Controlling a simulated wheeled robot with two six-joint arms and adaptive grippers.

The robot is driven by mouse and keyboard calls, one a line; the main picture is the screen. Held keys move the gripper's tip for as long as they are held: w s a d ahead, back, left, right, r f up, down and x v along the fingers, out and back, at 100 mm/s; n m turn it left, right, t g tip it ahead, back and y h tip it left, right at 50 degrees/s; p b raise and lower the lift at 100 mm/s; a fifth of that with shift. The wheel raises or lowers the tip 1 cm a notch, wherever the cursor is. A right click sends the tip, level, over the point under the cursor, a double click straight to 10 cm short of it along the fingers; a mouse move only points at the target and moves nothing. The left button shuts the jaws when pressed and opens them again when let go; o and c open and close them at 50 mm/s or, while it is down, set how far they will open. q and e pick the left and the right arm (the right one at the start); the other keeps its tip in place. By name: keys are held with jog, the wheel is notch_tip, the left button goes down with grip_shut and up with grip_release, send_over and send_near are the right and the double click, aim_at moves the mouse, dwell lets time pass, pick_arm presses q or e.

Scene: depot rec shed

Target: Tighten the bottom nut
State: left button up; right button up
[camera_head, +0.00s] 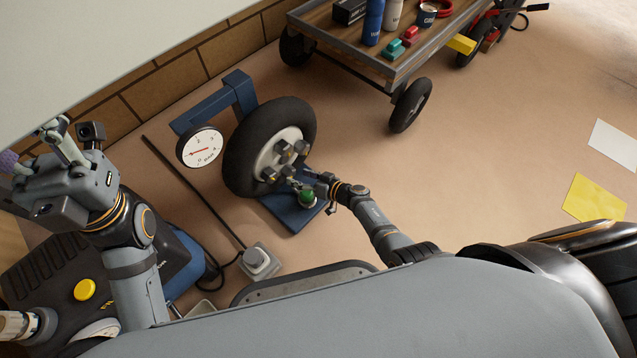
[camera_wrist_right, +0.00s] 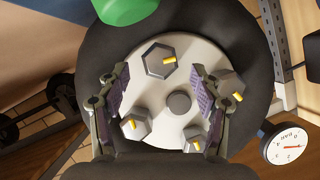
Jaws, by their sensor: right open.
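A black-tyred wheel (camera_head: 238,150) with a pale hub stands upright on a blue stand (camera_head: 290,214). Several grey hex nuts with yellow marks ring a central stub on the hub (camera_wrist_right: 180,75). The right wrist view appears turned over; there the bottom nut (camera_wrist_right: 158,60) seems to be the one nearest the green object (camera_wrist_right: 122,8). My right gripper (camera_wrist_right: 158,100) is open in front of the hub, its fingers either side of the nuts, holding nothing. In the head view my right gripper (camera_head: 312,184) is at the wheel's lower right. My left gripper (camera_head: 36,148) is open and empty, far left.
A round dial gauge (camera_head: 200,147) stands left of the wheel. A green-topped object (camera_head: 306,196) is close to my right gripper. A loaded cart (camera_head: 345,45) stands behind. A grey box with a cable (camera_head: 259,262) lies in front.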

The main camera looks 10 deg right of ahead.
jog(key=v, duration=0.8)
jog(key=shift+s+d, duration=0.2)
jog(key=shift+s, duration=0.05)
jog(key=shift+r, duration=0.2)
